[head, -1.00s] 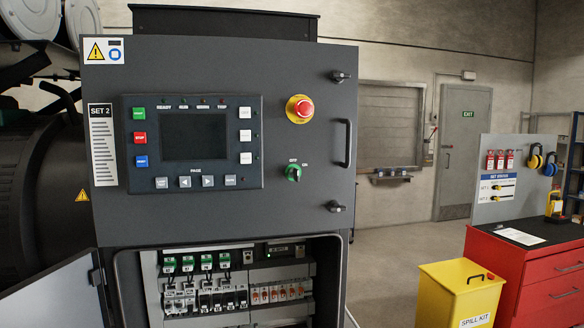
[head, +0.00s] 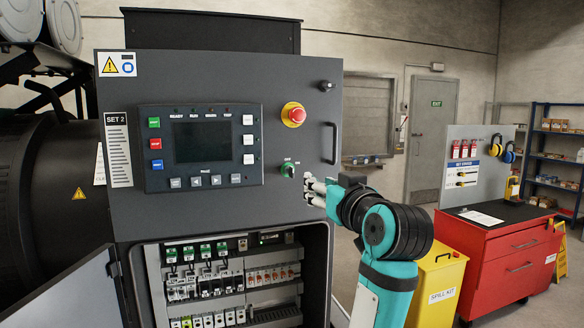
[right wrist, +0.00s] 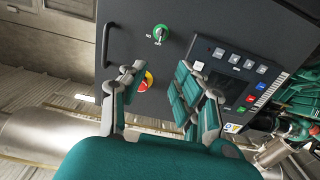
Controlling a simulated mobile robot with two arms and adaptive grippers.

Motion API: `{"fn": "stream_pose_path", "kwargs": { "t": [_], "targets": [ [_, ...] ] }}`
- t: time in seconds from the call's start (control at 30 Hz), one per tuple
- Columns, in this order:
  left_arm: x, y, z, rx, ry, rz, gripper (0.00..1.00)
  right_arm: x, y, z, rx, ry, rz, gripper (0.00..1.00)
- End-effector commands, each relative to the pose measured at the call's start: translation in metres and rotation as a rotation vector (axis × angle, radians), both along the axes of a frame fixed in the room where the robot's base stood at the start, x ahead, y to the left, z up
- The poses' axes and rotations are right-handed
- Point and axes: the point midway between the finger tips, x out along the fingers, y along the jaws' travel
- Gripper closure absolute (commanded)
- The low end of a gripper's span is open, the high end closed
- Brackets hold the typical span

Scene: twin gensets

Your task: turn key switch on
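The key switch (head: 288,170) is a round green-ringed knob on the dark control panel (head: 225,218), below the red emergency stop button. It also shows in the right wrist view (right wrist: 160,34), with marks beside it too small to read for certain. My right gripper (head: 309,187) is just right of and a little below the switch in the head view. In the right wrist view its two fingers (right wrist: 160,72) are spread with nothing between them, and the switch is beyond the fingertips. No contact with the switch shows.
The red emergency stop (head: 293,114) sits above the switch, and a door handle (head: 331,143) is to its right. Below is an open breaker compartment (head: 225,280), its door (head: 75,300) swung left. A yellow spill kit bin (head: 441,280) and red cabinet (head: 505,262) stand right.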

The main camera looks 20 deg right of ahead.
Motion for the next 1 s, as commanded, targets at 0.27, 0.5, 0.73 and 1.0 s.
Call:
{"fn": "stream_pose_path", "kwargs": {
  "t": [0.27, 0.5, 0.73, 1.0],
  "targets": [
    [0.003, -0.004, 0.025, -0.005, -0.004, 0.002, 0.55, 0.051, 0.003, 0.002, 0.001, 0.009, 0.002, 0.69],
    [0.003, -0.004, 0.049, -0.005, -0.005, 0.001, 0.55, 0.104, 0.005, 0.003, 0.001, 0.008, 0.002, 0.69],
    [0.003, -0.002, 0.068, -0.003, -0.004, 0.0, 0.55, 0.147, 0.006, 0.002, 0.001, 0.006, 0.002, 0.69],
    [0.002, -0.002, 0.076, -0.002, -0.004, 0.0, 0.55, 0.168, 0.006, -0.001, -0.001, 0.003, 0.0, 0.69]
  ]
}}
